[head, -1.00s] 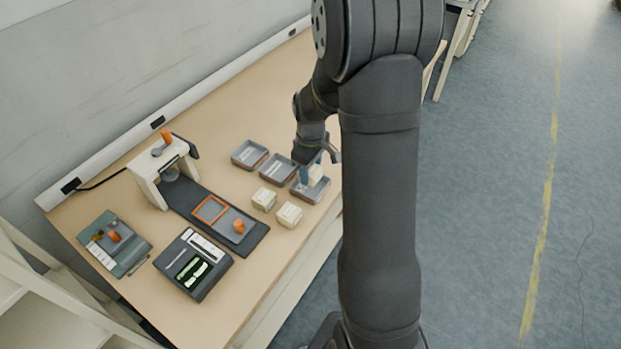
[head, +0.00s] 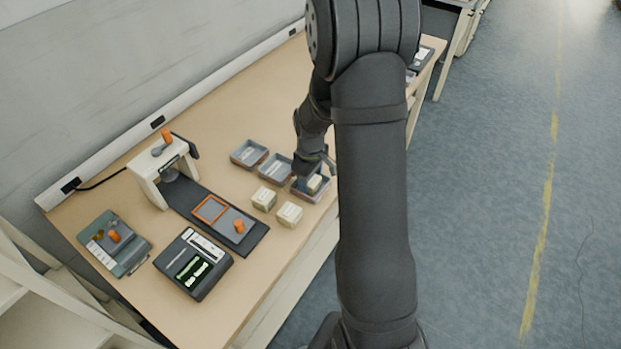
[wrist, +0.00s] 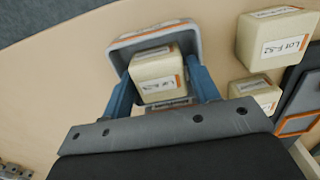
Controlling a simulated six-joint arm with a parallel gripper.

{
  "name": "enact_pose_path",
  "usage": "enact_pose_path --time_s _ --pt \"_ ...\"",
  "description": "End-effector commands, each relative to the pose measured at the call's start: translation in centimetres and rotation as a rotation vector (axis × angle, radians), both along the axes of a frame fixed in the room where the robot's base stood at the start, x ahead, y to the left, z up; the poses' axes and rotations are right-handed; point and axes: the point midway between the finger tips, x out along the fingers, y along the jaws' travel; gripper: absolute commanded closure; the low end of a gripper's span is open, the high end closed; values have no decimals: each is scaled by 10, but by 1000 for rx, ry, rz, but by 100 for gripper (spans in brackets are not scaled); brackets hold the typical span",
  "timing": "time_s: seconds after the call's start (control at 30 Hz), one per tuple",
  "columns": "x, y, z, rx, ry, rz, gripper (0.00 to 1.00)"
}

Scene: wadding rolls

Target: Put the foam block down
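My gripper (wrist: 159,76) has its two blue fingers on either side of a cream foam block (wrist: 157,70), which bears a white label and an orange stripe. The fingers appear to press its sides. The block is inside the rim of a grey tray (wrist: 122,52); whether it rests on the tray floor is hard to tell. In the head view, the block (head: 315,183) shows low in the nearest tray (head: 318,197), partly hidden by my gripper (head: 312,176). Two similar blocks (head: 264,198) (head: 289,214) stand on the table beside that tray.
Two more grey trays (head: 249,154) (head: 277,168) lie in a row with this one and look empty. A press-like stand (head: 160,168) with a dark base plate, a scale-like device (head: 193,264) and a small board (head: 114,243) are further left. Bare table (head: 240,110) lies behind the trays.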

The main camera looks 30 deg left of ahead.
Motion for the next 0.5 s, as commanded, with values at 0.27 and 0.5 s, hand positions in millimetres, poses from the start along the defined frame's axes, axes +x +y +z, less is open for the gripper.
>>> enact_pose_path --time_s 0.27,0.5 --pt "1 1 19 3 -3 0 45" --pt "1 1 69 4 -4 0 45"
